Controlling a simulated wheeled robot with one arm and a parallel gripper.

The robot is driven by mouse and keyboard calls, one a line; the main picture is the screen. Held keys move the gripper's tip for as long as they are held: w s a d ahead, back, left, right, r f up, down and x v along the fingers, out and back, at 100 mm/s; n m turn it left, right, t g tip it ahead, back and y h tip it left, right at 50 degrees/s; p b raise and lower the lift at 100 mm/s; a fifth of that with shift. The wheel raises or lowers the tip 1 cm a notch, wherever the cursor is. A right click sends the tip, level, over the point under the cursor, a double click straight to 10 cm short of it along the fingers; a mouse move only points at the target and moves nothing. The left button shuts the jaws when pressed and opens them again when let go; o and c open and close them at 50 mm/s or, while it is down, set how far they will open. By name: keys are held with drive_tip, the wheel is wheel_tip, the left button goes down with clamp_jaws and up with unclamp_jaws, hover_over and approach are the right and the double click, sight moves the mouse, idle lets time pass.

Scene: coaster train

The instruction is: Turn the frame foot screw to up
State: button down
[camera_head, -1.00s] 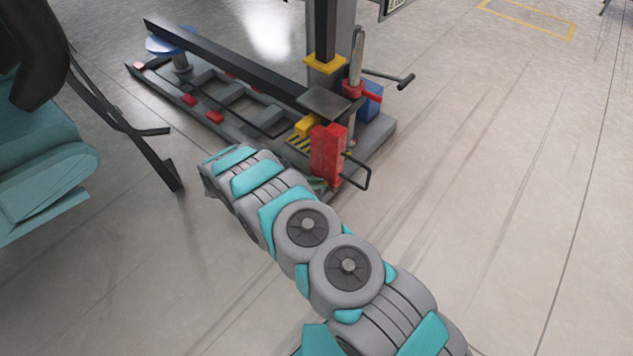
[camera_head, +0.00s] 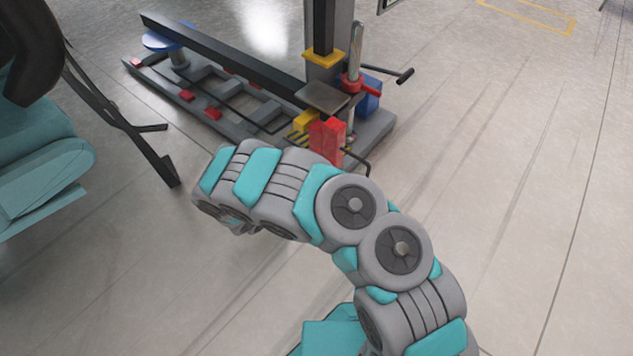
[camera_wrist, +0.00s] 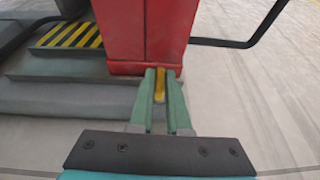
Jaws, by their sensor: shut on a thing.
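In the wrist view my gripper (camera_wrist: 160,97) has its two green fingers close together at the foot of a red block. A narrow yellow piece (camera_wrist: 160,84) sits between the fingers, and they are shut on it. I take it to be the frame foot screw; it looks upright in the wrist view, with its lower part hidden by the fingers. In the head view my arm hides the gripper and the yellow piece.
The red block (camera_head: 327,137) stands at the near end of the grey frame (camera_head: 376,130), with a black bent handle (camera_head: 366,166) beside it. A yellow-black striped step (camera_wrist: 72,35) lies left of the block in the wrist view. Open floor (camera_head: 500,200) lies to the right.

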drive_tip(key=shift+s+d+f+n+t+y, duration=0.1)
drive_tip(key=shift+s+n+t+y, duration=0.05)
drive_tip(key=shift+n+t+y, duration=0.15)
idle(0.4)
drive_tip(key=c, duration=1.2)
unclamp_jaws()
drive_tip(key=shift+o, duration=0.2)
drive_tip(key=p+v, duration=0.1)
drive_tip(key=v, duration=0.7)
